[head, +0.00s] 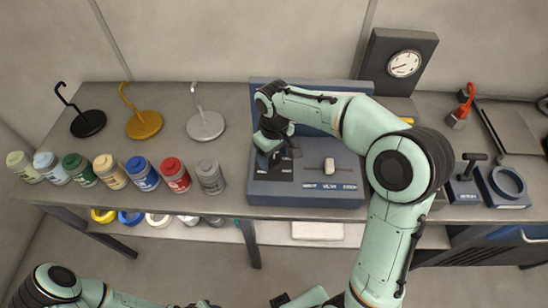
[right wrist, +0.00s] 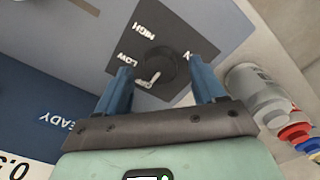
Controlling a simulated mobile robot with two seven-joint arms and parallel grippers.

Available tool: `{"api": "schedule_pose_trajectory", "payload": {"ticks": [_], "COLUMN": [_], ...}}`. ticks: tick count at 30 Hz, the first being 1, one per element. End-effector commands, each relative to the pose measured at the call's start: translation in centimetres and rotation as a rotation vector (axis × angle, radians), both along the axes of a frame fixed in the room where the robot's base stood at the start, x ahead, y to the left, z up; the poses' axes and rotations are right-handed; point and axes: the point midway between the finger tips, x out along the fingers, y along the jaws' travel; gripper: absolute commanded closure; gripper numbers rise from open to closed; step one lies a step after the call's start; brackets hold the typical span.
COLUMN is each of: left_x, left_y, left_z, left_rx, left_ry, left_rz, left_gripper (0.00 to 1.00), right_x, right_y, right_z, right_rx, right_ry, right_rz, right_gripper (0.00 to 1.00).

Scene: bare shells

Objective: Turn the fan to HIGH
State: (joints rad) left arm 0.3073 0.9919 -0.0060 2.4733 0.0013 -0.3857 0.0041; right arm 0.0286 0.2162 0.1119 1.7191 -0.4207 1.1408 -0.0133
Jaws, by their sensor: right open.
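The fan knob (right wrist: 160,66) is a round dark dial on a dark plate (right wrist: 150,28) marked HIGH, LOW and what looks like OFF; a further label at right is partly covered by a finger. In the head view my right gripper (head: 274,148) is over the left part of the control panel (head: 335,199) and hides most of the knob.
A light switch lever (head: 329,166) stands on the panel right of the knob. A row of paint jars, with a grey jar (head: 210,178) nearest, stands left of the panel. A gauge (head: 404,63) stands behind. Hook stands (head: 205,124) sit at the back left.

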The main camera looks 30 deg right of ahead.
Motion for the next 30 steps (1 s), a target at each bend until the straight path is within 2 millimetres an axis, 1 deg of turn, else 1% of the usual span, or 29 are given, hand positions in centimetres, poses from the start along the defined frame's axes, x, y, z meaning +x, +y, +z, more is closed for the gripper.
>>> {"api": "schedule_pose_trajectory", "payload": {"ticks": [1,4,13,14,15,17,18,19,26,30], "left_x": [-0.06,-0.10,-0.09,-0.09,-0.09,-0.09,-0.09,-0.09,-0.11,-0.16], "left_y": [0.00,-0.01,0.00,0.00,0.00,0.00,0.00,0.00,0.00,0.00], "left_z": [-0.10,-0.15,-0.14,-0.14,-0.14,-0.14,-0.14,-0.14,-0.16,-0.23], "left_rx": [0.000,0.000,0.000,0.000,0.000,0.000,0.000,0.000,0.000,0.001], "left_ry": [0.000,0.001,0.001,0.001,0.001,0.001,0.001,0.001,0.001,0.001], "left_rz": [0.000,0.000,0.000,0.000,0.000,0.000,0.000,0.000,0.000,0.000], "left_gripper": [0.57,0.57,0.57,0.57,0.57,0.57,0.57,0.57,0.57,0.57], "right_x": [-0.03,0.00,0.03,0.03,0.03,0.03,0.03,0.03,0.03,0.03], "right_y": [-0.03,-0.03,-0.02,-0.02,-0.01,-0.01,-0.01,-0.01,-0.01,0.00], "right_z": [-0.60,-1.15,-1.34,-1.33,-1.33,-1.32,-1.32,-1.32,-1.31,-1.31], "right_rx": [0.000,0.000,-0.001,0.000,0.000,0.000,0.000,0.000,-0.001,-0.001], "right_ry": [0.002,0.000,-0.001,-0.001,-0.001,-0.001,-0.001,-0.001,-0.001,-0.002], "right_rz": [-0.001,-0.001,-0.001,-0.001,-0.001,0.000,0.000,0.000,-0.011,-0.046], "right_gripper": [0.31,0.31,0.31,0.34,0.47,0.67,0.80,0.87,0.87,0.87]}}
